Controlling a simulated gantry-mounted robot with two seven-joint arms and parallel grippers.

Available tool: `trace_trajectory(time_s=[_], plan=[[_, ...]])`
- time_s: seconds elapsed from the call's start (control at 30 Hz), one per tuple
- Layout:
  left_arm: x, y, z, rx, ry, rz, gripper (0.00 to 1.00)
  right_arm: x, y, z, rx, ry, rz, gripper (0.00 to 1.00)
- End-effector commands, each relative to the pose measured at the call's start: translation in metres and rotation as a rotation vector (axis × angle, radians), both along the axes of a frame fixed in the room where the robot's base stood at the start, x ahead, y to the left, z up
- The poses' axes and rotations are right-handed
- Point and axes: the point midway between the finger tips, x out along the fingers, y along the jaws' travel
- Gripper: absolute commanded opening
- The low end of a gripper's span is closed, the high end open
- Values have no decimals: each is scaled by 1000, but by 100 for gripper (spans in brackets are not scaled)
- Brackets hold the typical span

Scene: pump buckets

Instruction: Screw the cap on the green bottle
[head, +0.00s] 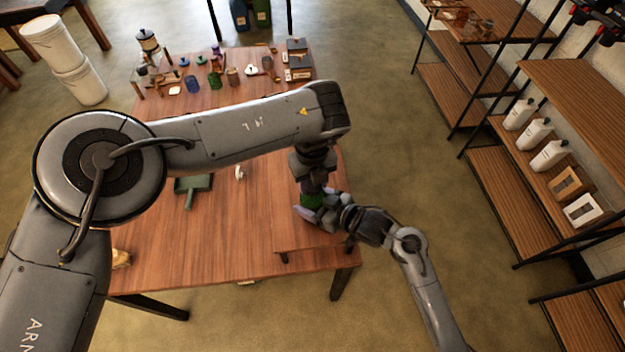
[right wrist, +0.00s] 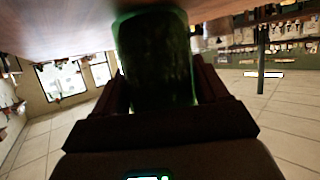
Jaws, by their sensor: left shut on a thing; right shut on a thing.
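The green bottle (head: 312,201) is near the right edge of the wooden table, mostly covered by my grippers. My right gripper (head: 318,206) reaches in from the lower right and is shut around its body. In the right wrist view the dark green bottle (right wrist: 158,60) fills the space between the fingers. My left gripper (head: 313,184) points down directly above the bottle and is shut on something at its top. The cap itself is hidden there, and I cannot tell how it sits on the neck.
A green dustpan-like tool (head: 193,186) and a small white item (head: 239,172) lie on the table (head: 220,235). Several small items stand at its far end, by dark boxes (head: 297,60). White buckets (head: 70,60) stand at the far left. Shelves with white bottles (head: 534,132) are at the right.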

Motion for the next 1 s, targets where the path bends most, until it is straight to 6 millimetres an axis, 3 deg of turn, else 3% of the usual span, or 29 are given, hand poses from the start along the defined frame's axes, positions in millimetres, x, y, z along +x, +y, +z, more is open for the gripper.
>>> trace_trajectory(time_s=[0.03,0.07,0.23,0.67,1.0], plan=[[0,0,0,0,0,2,6,0,0,0,0,1,-1,0],[0,0,0,0,0,2,44,0,0,0,0,1,-1,0],[0,0,0,0,1,3,70,0,0,0,0,1,-1,0],[0,0,6,-1,0,5,72,0,0,0,-1,0,-1,0],[1,0,59,-1,-3,6,72,0,0,0,-1,0,-1,0]])
